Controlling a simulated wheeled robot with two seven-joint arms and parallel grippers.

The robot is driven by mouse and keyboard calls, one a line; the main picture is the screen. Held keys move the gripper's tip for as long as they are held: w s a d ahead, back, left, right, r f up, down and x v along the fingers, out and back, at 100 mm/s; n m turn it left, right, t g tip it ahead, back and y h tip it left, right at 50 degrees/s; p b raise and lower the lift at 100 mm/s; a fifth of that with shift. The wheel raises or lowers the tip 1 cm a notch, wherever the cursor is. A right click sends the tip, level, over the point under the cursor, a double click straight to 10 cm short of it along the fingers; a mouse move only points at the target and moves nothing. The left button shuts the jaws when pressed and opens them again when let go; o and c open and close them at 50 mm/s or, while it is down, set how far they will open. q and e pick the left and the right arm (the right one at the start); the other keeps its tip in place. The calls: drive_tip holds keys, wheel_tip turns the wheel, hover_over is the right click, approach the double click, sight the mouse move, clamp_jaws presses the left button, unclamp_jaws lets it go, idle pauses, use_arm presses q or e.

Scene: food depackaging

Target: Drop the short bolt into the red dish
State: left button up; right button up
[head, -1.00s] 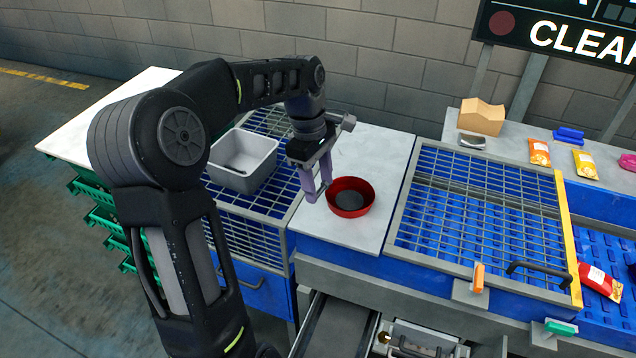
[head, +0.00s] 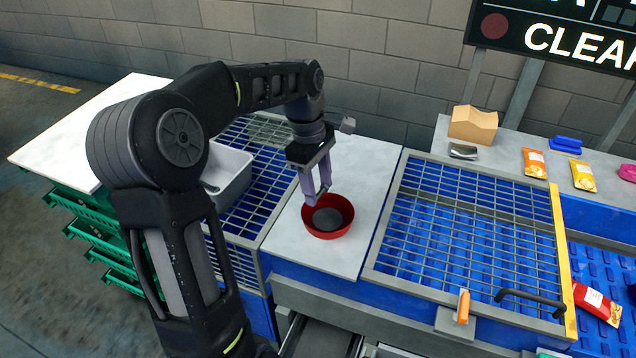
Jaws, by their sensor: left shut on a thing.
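The red dish (head: 345,228), round with a dark grey inside bottom, sits on the white worktop section between the two blue-based grids. My left gripper (head: 318,194) points down over the dish's back-left part, its fingertips close to the rim's height. It is shut on a small dark grey piece, which looks like the short bolt (head: 323,188); the fingers hide most of it. I cannot tell whether the fingertips touch the dish. My right gripper is out of view.
A grey bin (head: 232,180) stands on the left grid, partly behind my left arm. The right grid (head: 470,240) is empty, with a black handle (head: 530,298) at its front. Snack packets (head: 535,162) and a cardboard box (head: 473,124) lie on the back shelf at right.

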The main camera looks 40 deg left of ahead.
use_arm(q)
drive_tip(key=b, duration=0.3)
hover_over(318, 217)
drive_tip(key=shift+f, duration=2.3)
drive_tip(key=o, duration=1.4)
drive_tip(key=shift+r, duration=0.1)
drive_tip(key=r, duration=0.5)
drive_tip(key=a+r, duration=0.1)
drive_tip(key=r, duration=0.1)
drive_tip(key=shift+s+a+r, duration=0.1)
drive_tip(key=shift+r, duration=0.2)
